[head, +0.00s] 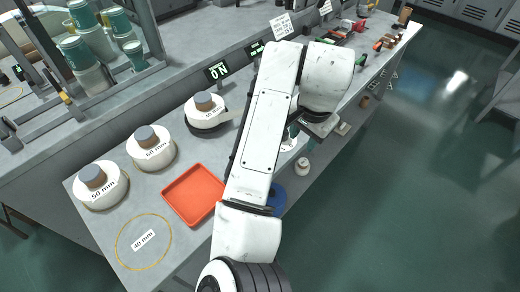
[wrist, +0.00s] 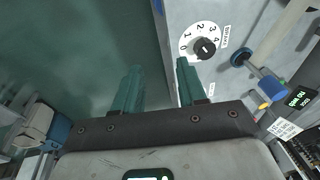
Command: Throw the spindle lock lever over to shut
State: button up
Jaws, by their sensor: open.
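I cannot pick out the spindle lock lever for certain. In the wrist view, a grey rod (wrist: 283,32) with a dark blue end lies at the upper right, and a blue cylinder (wrist: 271,87) stands below it; I cannot tell whether either is the lever. A black dial knob (wrist: 204,48) on a white numbered disc is just right of the fingertips. My gripper (wrist: 160,65) is open, with two teal fingers apart and nothing between them. The right finger is close to the dial; contact cannot be told. In the head view my arm hides most of the gripper.
On the bench stand white forms marked 50 mm (head: 103,190), 60 mm (head: 153,151) and 40 mm (head: 206,113). A red tray (head: 194,194) and a yellow ring mark (head: 122,246) lie in front. A lit display (head: 217,71) reads ON. The green floor at right is open.

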jog(key=s+a+r+g+y, duration=0.1)
jog(key=a+r+y, duration=0.15)
jog(key=a, duration=0.75)
jog(key=shift+h, duration=0.45)
jog(key=f, duration=0.3)
jog(key=a+f, duration=0.1)
jog(key=f, duration=0.2)
jog(key=a+f+p, duration=0.1)
jog(key=f, duration=0.2)
jog(key=shift+w+f, duration=0.35)
jog(key=shift+w, duration=0.05)
jog(key=shift+c, duration=0.5)
grip_shut()
